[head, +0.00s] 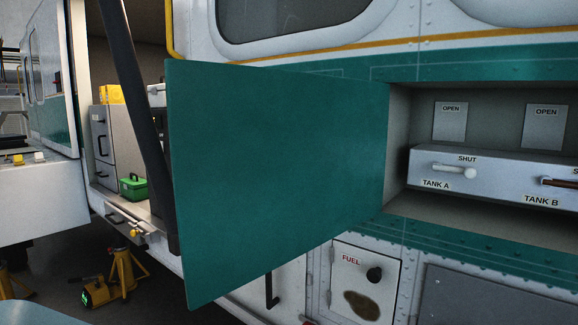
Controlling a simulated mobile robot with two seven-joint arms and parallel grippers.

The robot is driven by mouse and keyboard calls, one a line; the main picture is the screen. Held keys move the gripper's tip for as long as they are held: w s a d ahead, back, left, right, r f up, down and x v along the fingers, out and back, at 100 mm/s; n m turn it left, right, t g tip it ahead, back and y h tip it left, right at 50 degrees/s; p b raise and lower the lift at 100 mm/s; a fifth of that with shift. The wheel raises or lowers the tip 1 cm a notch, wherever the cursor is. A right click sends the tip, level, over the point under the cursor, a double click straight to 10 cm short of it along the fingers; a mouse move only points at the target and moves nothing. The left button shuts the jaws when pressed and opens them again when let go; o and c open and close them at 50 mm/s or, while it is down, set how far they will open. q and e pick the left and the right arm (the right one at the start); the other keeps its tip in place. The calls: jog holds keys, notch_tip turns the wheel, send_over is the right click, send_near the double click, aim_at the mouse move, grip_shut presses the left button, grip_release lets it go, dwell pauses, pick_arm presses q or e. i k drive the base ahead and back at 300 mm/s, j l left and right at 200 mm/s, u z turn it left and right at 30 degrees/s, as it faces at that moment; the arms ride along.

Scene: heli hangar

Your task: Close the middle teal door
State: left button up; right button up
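The teal door (275,180) is a large flat panel in the middle of the head view. It stands swung open, out from the helicopter's side, and meets the body near the left edge of an open recess (402,130). Inside the recess are a white box with levers for Tank A (455,171) and Tank B (560,183) and two plates marked OPEN. Neither of my grippers is in view. The door hides part of the body behind it.
Below the recess is a white fuel panel (362,285) with a black knob. At left is an open cabin doorway with grey drawers (104,145), a green box (133,187) and a dark slanted bar (137,100). Yellow stands (122,275) are on the floor.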

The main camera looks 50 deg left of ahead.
aim_at(270, 166)
jog(key=k+j, duration=0.1)
jog(key=j, duration=0.35)
jog(key=k+j, duration=0.15)
jog(key=j, duration=0.25)
jog(key=k+j, duration=0.1)
jog(key=j, duration=0.35)
jog(key=k+j, duration=0.1)
jog(key=j, duration=0.35)
jog(key=z, duration=0.05)
